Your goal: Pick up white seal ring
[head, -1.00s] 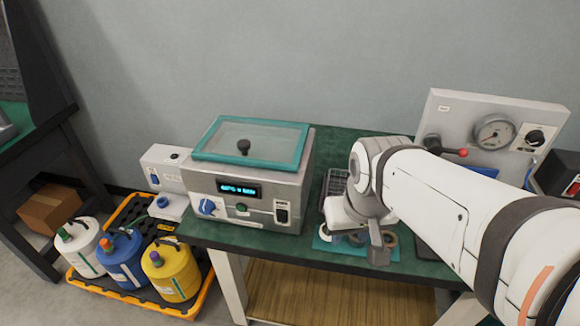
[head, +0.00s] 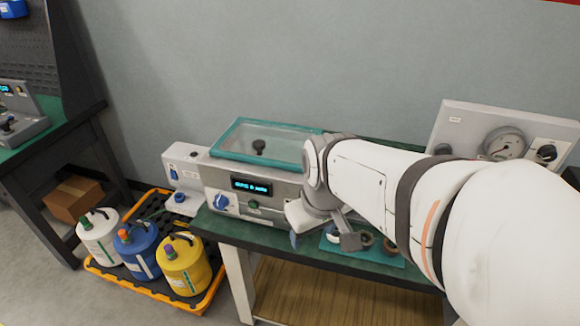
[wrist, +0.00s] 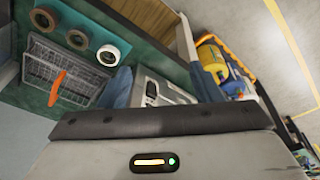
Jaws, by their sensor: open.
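The white seal ring (wrist: 108,55) lies on the teal mat at the end of a row of three rings. In the head view the white ring (head: 331,236) is at the left of the row, partly hidden by my gripper (head: 322,239). My gripper is open and empty, fingers apart. In the wrist view my gripper (wrist: 160,72) is to the right of the white ring, which lies outside the fingers, just beyond the left one.
A wire basket (wrist: 48,62) with an orange handle is beside the rings. The vacuum chamber machine (head: 255,185) with a teal-framed lid stands left of my gripper. A gauge panel (head: 490,135) is at the back right. Jugs (head: 182,266) stand on a floor tray at left.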

